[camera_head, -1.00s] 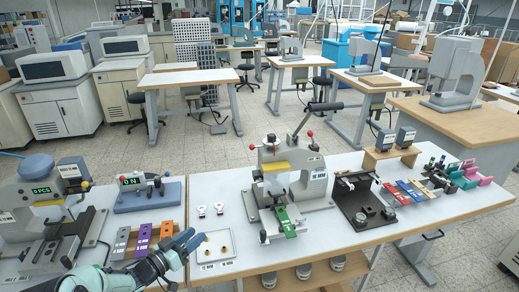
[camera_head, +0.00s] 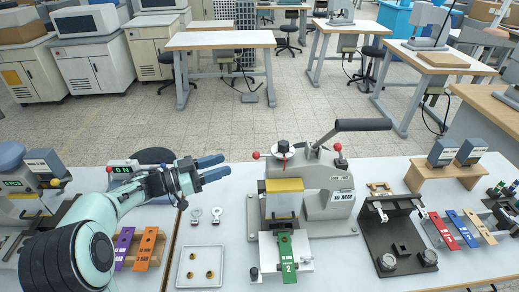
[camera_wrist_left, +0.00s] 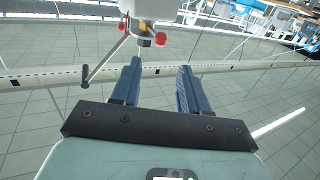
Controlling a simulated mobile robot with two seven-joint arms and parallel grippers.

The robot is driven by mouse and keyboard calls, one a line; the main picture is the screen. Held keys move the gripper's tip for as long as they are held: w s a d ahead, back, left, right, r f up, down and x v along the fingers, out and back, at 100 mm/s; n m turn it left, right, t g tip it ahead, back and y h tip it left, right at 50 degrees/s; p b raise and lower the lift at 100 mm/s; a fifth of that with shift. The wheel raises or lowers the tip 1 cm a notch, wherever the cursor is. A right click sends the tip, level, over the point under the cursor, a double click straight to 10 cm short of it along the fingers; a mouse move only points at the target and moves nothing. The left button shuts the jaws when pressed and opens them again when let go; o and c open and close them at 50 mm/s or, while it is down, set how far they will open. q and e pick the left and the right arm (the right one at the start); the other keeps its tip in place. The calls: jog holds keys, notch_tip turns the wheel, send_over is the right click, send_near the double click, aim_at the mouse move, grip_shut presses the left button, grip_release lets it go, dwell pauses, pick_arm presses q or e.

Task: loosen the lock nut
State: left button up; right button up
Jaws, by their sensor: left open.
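The grey press (camera_head: 320,195) stands on the white table, with a yellow block (camera_head: 284,185) on its front and a long black-gripped lever (camera_head: 362,125). On its top is a pale disc with a black knob (camera_head: 284,147) and a red-balled arm; I cannot tell for sure which part is the lock nut. My left gripper (camera_head: 218,168) is open and empty, left of the press top and apart from it. In the left wrist view the press top with red balls (camera_wrist_left: 161,40) lies beyond the open fingers (camera_wrist_left: 158,75). My right gripper is not in view.
A green plate (camera_head: 287,260) lies at the press front. A white tray (camera_head: 200,285) with small brass pieces and two small ring-shaped pieces (camera_head: 216,214) lie left of it. A black fixture (camera_head: 395,240) stands to the right. The air between gripper and press top is clear.

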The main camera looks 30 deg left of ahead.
aim_at(256, 153)
pick_arm(q)
jog(key=p+x, duration=0.1)
jog(key=x, duration=1)
jog(key=shift+w+d+p, duration=0.15)
jog(key=shift+w+p, duration=0.1)
jog(key=shift+p, duration=0.05)
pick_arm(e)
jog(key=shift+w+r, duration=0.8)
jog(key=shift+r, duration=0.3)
